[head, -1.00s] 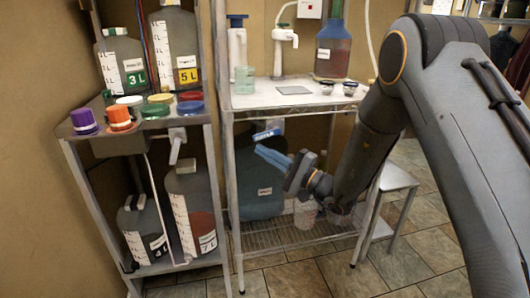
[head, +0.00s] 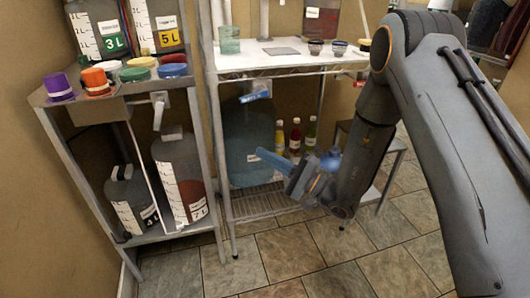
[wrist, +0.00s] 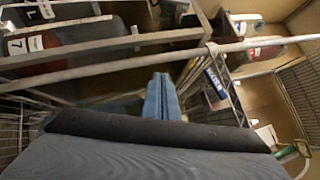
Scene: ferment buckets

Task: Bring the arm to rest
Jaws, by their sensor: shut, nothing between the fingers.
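My gripper (head: 268,158) is in front of the right-hand rack in the head view, below its top shelf, with its blue fingers together and pointing left. In the wrist view the fingers (wrist: 161,98) also show pressed together with nothing between them. My arm comes in from the right and is bent, with the forearm hanging down. The gripper looks apart from the rack, though the exact gap is hard to tell.
The metal rack (head: 290,66) holds a large blue container (head: 248,135) and several bottles (head: 295,135) on its lower shelf. The left stand (head: 185,85) carries jugs and coloured lids. Open tiled floor (head: 290,250) lies in front.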

